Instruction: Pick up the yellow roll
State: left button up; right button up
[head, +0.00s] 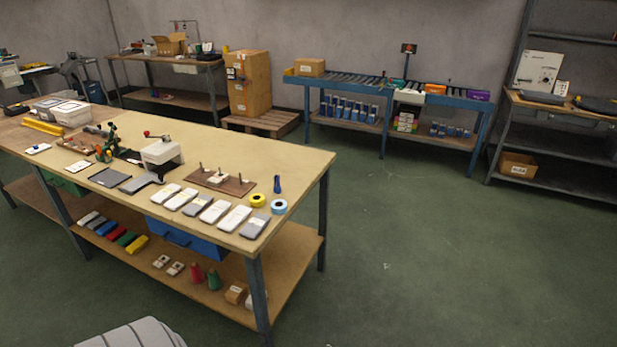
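The yellow roll (257,200) lies on the workbench (296,165) near its right end. It is a small ring with a dark centre hole. A light blue roll (279,206) lies just to its right, and the two are close together. Neither of my grippers shows in the head view.
A dark blue tool (277,184) stands behind the rolls. A brown board with pegs (220,181) and a row of white and grey flat pieces (214,211) are to the left. The green floor (410,250) right of the workbench is clear.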

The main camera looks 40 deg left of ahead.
aim_at(256, 201)
jog(key=z, duration=0.05)
jog(key=i, duration=1.7)
jog(key=u, duration=0.45)
jog(key=i, duration=1)
jog(key=u, duration=1.7)
jog(key=i, duration=0.95)
jog(key=u, duration=0.95)
